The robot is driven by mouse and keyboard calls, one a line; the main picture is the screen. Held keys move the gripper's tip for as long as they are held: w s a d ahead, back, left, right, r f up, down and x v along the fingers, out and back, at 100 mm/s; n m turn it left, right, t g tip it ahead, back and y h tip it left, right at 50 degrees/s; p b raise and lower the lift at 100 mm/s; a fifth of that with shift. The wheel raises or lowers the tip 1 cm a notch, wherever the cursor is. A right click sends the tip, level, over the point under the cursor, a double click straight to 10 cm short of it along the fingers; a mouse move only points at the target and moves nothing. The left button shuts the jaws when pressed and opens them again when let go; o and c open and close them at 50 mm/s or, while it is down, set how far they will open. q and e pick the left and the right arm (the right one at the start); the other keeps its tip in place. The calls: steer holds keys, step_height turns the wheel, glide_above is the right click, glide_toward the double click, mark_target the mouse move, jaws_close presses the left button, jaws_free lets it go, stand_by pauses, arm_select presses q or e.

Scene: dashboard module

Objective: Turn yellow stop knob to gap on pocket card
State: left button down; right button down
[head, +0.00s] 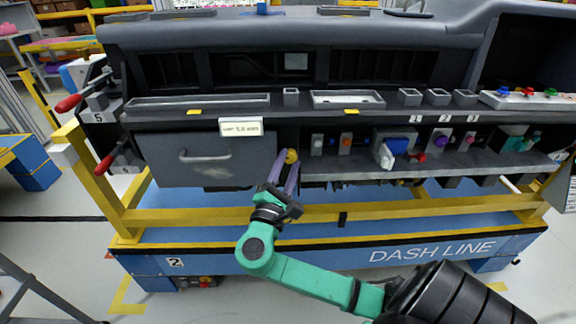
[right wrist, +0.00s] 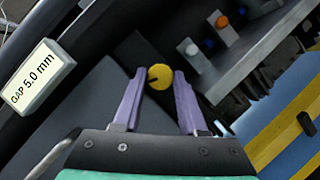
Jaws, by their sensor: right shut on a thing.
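The yellow stop knob (head: 291,155) sits at the right edge of the grey glovebox front (head: 165,170). In the right wrist view the round knob (right wrist: 160,72) shows a dark mark on its face. My right gripper (head: 288,164) is shut on the knob, one purple finger on each side; the fingers also frame it in the right wrist view (right wrist: 159,79). The white pocket card (head: 241,127) is at the top right of the glovebox front. In the right wrist view the card (right wrist: 38,77) reads "GAP 5.0 mm". My left gripper is not in view.
The glovebox front has a bar handle (head: 205,157). A shelf (head: 345,171) to the right carries several coloured knobs and a blue-and-white part (head: 393,150). A yellow rail (head: 400,209) runs below the dashboard. Red-handled clamps (head: 68,104) stand at the left.

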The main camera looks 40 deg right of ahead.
steer(key=m, duration=0.2)
steer(key=m+g, duration=0.1)
steer(key=shift+m+g+y+b, duration=0.3)
steer(key=shift+m+b, duration=0.05)
steer(key=shift+m, duration=0.05)
steer(key=m, duration=0.2)
steer(key=shift+a+r+m+g+y, duration=0.1)
steer(key=shift+m+g+y, duration=0.3)
steer(key=m+y, duration=0.1)
steer(key=m, duration=0.2)
steer(key=shift+r+g, duration=0.2)
steer(key=shift+g, duration=0.1)
steer(key=shift+r+m+y+p, duration=0.1)
steer(key=shift+m+y+p, duration=0.25)
steer(key=shift+m+y, duration=0.9)
steer(key=shift+m, duration=0.55)
steer(key=c, duration=0.7)
jaws_free()
steer(key=shift+c, duration=0.2)
steer(key=shift+h, duration=0.25)
